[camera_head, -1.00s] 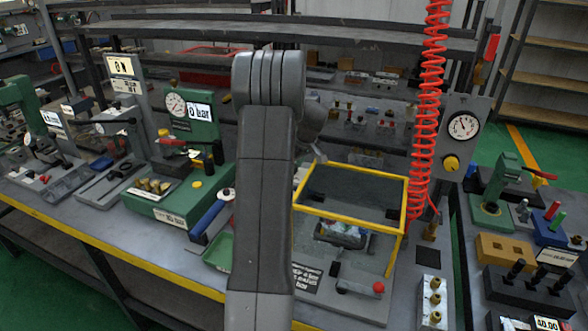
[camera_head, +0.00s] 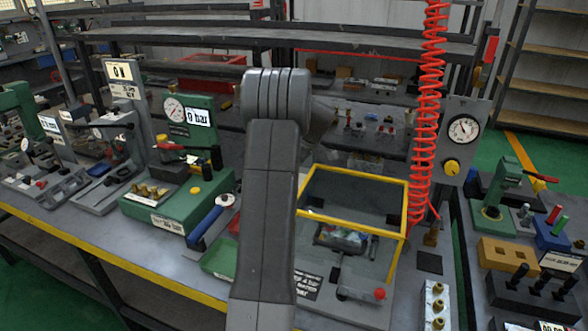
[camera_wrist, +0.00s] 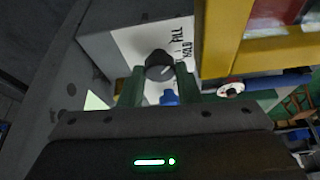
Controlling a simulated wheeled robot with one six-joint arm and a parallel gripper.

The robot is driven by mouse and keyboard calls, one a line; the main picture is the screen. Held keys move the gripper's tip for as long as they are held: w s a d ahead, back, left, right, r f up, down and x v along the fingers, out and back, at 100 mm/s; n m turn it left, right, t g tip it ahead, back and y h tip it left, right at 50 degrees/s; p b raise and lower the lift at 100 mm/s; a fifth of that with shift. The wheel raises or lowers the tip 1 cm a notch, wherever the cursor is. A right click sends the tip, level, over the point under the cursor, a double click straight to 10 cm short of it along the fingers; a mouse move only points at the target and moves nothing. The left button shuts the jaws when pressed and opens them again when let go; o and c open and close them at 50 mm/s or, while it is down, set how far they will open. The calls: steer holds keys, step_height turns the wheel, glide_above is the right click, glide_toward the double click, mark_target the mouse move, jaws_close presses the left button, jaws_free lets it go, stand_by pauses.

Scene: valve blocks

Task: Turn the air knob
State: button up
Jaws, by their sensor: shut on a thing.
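In the wrist view, a round black knob (camera_wrist: 159,65) with a pale mark sits on a white panel (camera_wrist: 140,42) of a grey box. Printed lettering beside it seems to read "FILL" and "HOLD". My gripper (camera_wrist: 158,77) has its two green fingers on either side of this knob and is shut on it. A small blue part (camera_wrist: 169,97) shows between the fingers, below the knob. In the head view my own arm hides the gripper and this knob. A yellow knob (camera_head: 452,166) sits under a round gauge (camera_head: 463,129) on a grey panel at the right.
A yellow-framed clear guard (camera_head: 353,194) stands right of my arm; a yellow frame (camera_wrist: 230,40) is close by in the wrist view. A red-tipped lever (camera_head: 379,294) lies in front. A red coiled hose (camera_head: 425,120) hangs behind. A green test unit (camera_head: 180,205) stands left.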

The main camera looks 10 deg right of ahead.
steer(key=o, duration=1)
steer(key=shift+r, duration=0.1)
steer(key=v, duration=1.3)
steer(key=shift+s+r, duration=0.1)
steer(key=shift+r, duration=0.2)
steer(key=shift+f, duration=0.1)
steer(key=x, duration=1.3)
steer(key=shift+f, duration=0.35)
